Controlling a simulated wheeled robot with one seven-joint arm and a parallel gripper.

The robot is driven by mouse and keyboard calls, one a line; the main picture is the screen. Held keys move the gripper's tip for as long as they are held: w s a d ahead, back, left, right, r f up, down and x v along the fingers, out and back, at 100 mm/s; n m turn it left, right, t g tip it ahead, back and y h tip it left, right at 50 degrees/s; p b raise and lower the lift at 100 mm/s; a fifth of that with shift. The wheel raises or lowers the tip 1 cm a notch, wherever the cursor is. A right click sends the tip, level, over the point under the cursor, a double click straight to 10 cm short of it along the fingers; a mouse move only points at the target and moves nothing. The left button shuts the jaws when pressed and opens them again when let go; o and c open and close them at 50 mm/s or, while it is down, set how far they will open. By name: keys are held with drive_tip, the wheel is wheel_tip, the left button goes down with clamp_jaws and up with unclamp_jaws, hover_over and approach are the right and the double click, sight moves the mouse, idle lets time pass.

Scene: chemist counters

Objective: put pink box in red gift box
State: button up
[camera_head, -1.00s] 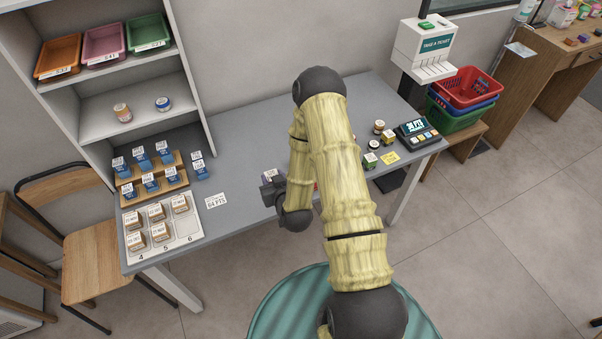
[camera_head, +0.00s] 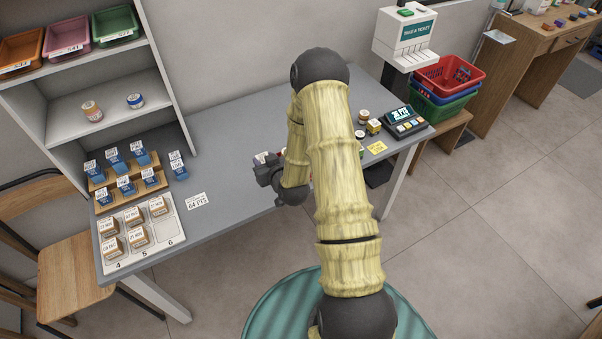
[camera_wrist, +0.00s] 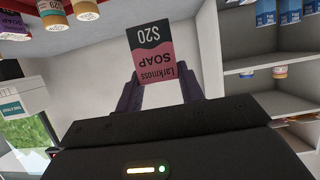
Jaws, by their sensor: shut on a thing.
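My gripper (camera_wrist: 160,92) is shut on the pink box (camera_wrist: 160,58), a pink and black soap box with a $20 label. In the wrist view it stands between the two fingers, its lettering upside down.
The grey table (camera_head: 235,135) has clear room left of my gripper. Blue boxes on a wooden stand (camera_head: 126,190) and a numbered tray (camera_head: 172,230) are at its left. A terminal (camera_head: 403,121) and small jars stand at its right. A shelf (camera_head: 170,125) rises behind the left end.

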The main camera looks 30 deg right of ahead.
drive_tip(key=w+d+f+b, duration=0.1)
drive_tip(key=d+b, duration=0.3)
drive_tip(key=d, duration=0.2)
drive_tip(key=w+d+f+b, duration=0.1)
drive_tip(key=d+f+b, duration=0.1)
drive_tip(key=d+b, duration=0.3)
drive_tip(key=shift+w+d, duration=0.35)
drive_tip(key=shift+d, duration=0.5)
drive_tip(key=shift+f, duration=2.9)
drive_tip(key=shift+f+p, duration=0.6)
drive_tip(key=shift+f, duration=1.5)
drive_tip(key=shift+f, duration=0.15)
drive_tip(key=o, duration=1)
